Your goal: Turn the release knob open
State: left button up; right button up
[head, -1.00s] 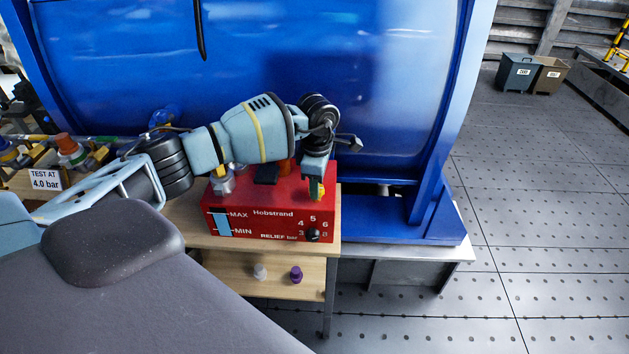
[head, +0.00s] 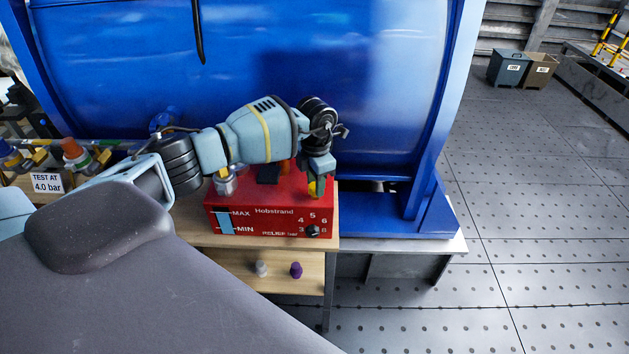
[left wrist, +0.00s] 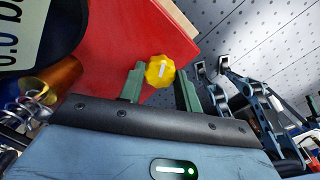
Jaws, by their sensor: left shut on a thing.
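The release knob appears to be the yellow faceted knob (head: 312,188) on the right end of the red Hobstrand box (head: 250,222). In the left wrist view the knob (left wrist: 160,72) has a white line on its top, and the red box (left wrist: 120,35) lies behind it. My left gripper (head: 316,190) points down over the knob. Its green fingers sit on either side of the knob in the left wrist view (left wrist: 159,80), shut on it. In the head view the fingers partly hide the knob. My right gripper is not in view.
The box stands on a wooden bench (head: 190,230) before a large blue tank (head: 290,60). A black knob (head: 312,231) is on the box front by the relief numbers. A white cap (head: 261,268) and a purple one (head: 296,270) stand on the lower shelf.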

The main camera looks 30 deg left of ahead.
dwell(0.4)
pick_arm(q)
jog(key=o, duration=1)
jog(key=shift+c, duration=0.2)
jog(key=shift+r, duration=3.9)
jog(key=shift+d, duration=0.1)
